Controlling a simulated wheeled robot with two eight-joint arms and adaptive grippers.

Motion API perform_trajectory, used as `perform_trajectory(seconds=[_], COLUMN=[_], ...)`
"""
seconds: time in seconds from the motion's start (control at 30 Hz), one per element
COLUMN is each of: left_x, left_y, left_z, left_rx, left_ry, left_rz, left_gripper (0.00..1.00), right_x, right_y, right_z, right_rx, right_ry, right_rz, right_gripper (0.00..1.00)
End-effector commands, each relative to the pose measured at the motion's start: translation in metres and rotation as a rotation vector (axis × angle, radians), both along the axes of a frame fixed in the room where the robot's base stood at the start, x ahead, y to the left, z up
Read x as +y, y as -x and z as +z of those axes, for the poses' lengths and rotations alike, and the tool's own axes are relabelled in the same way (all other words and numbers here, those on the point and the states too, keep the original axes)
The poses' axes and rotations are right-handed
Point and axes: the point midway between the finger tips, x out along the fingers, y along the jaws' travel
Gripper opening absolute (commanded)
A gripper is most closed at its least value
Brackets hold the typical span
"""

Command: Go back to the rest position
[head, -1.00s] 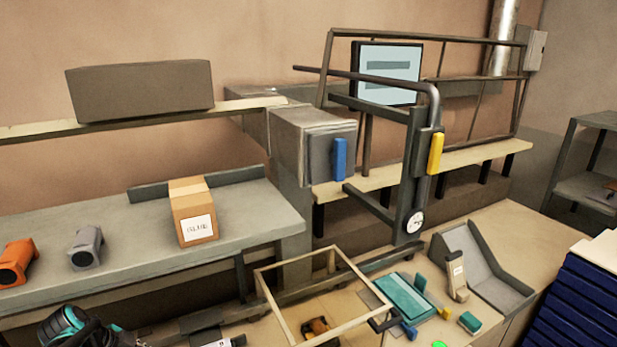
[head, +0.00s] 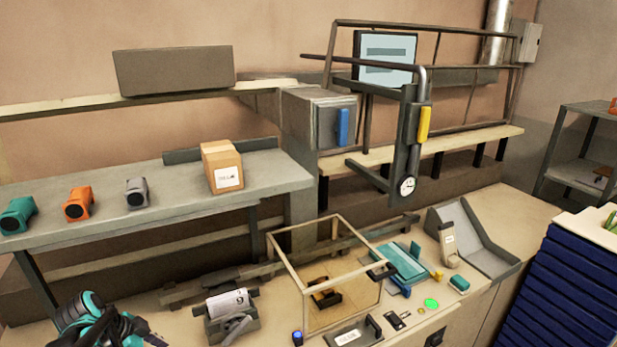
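My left gripper (head: 150,338), black with a teal arm section behind it, shows at the bottom left corner. It is over the front part of the bench and partly cut off by the lower edge. Its fingers are small and dark, so I cannot tell whether it is open or shut, and I see nothing clearly held. My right gripper is not in view.
A clear framed box (head: 372,305) stands on the bench (head: 520,215), with a grey device (head: 233,325) left of it. A cardboard box (head: 222,168) and several scanners, one orange (head: 79,204), are on the shelf. A blue stack (head: 560,290) stands at right.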

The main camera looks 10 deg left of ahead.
Motion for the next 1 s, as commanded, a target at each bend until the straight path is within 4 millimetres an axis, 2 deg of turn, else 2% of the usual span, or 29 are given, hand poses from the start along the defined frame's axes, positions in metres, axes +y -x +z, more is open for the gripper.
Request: perform_trajectory(seconds=[0.27, 0.47, 0.57, 0.7, 0.8, 0.9, 1.0], left_x=[-0.041, -0.084, -0.114, -0.159, -0.184, -0.202, -0.214], left_y=[0.002, 0.011, 0.021, 0.041, 0.056, 0.068, 0.077], left_z=[-0.025, -0.052, -0.077, -0.122, -0.151, -0.176, -0.192], left_rx=[0.028, 0.035, 0.023, -0.022, -0.067, -0.107, -0.135], left_ry=[-0.012, -0.019, -0.017, 0.016, 0.061, 0.116, 0.167], left_rz=[0.13, 0.284, 0.391, 0.572, 0.689, 0.782, 0.845], left_gripper=[0.46, 0.46, 0.46, 0.46, 0.46, 0.46, 0.46], right_x=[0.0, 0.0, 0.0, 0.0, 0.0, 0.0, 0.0], right_y=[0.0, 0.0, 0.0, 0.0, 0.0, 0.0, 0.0], right_z=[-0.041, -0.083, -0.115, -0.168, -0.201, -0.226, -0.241], right_rx=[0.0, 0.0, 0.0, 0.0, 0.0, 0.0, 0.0], right_ry=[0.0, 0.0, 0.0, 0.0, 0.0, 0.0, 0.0], right_rz=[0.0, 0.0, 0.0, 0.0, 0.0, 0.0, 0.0], right_gripper=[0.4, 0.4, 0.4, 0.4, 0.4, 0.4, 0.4])
